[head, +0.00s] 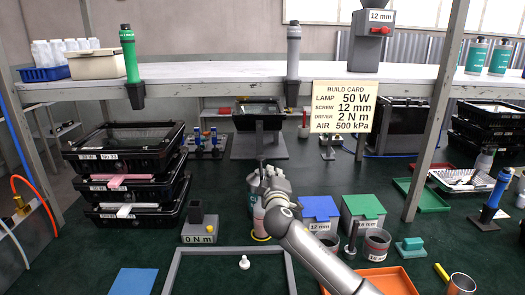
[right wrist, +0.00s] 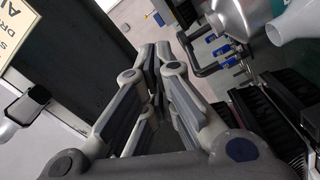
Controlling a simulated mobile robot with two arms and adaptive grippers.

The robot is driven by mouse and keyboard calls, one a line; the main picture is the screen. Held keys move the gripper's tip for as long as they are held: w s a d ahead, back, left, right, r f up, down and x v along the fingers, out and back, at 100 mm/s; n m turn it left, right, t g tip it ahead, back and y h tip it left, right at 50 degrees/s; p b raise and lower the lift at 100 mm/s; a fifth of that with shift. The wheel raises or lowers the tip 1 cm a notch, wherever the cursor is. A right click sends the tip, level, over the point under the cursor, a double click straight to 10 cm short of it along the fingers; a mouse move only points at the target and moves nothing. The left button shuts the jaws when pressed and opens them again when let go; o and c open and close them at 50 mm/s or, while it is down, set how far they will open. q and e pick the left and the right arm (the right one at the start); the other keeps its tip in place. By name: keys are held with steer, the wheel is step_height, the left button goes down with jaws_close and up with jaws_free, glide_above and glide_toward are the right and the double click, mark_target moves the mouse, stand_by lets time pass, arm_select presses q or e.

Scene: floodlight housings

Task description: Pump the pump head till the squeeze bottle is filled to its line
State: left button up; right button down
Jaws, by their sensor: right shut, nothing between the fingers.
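My right gripper (head: 262,166) is shut and empty, raised over the middle of the bench; its closed fingers also show in the right wrist view (right wrist: 155,58). Just below it in the head view stands a teal bottle (head: 251,200), its top hidden by the gripper. A pale pinkish bottle (head: 259,219), seemingly the squeeze bottle, stands in front of it by a yellow ring (head: 261,238). The pump head cannot be made out behind my gripper. The fill line and level are too small to tell. My left gripper is not in view.
A grey-framed mat holds a small white nozzle-like piece (head: 244,262). Stacked black housings (head: 125,180) stand left. Blue (head: 320,207) and green (head: 363,207) lidded bins, grey cups and an orange tray (head: 385,281) lie right. A build card (head: 344,107) hangs behind.

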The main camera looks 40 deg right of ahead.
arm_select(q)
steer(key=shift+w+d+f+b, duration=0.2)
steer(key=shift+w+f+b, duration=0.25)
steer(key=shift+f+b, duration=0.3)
arm_select(e)
steer(key=w+r+m, duration=0.1)
steer(key=r+m, duration=0.2)
steer(key=m, duration=0.3)
steer(key=w+r+m+g+y, duration=0.1)
steer(key=w+r+m, duration=0.1)
steer(key=r+m, duration=0.2)
steer(key=m, duration=0.3)
steer(key=shift+w+a+m, duration=0.25)
steer(key=shift+a+m, duration=0.05)
steer(key=shift+a, duration=0.1)
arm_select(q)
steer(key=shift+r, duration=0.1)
arm_select(e)
steer(key=shift+w+d+r, duration=0.1)
steer(key=p, duration=0.2)
glide_above(262, 163)
step_height(262, 163, down, 4)
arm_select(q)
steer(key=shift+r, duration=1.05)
arm_select(e)
steer(key=shift+w+d+f, duration=0.2)
steer(key=shift+f, duration=0.55)
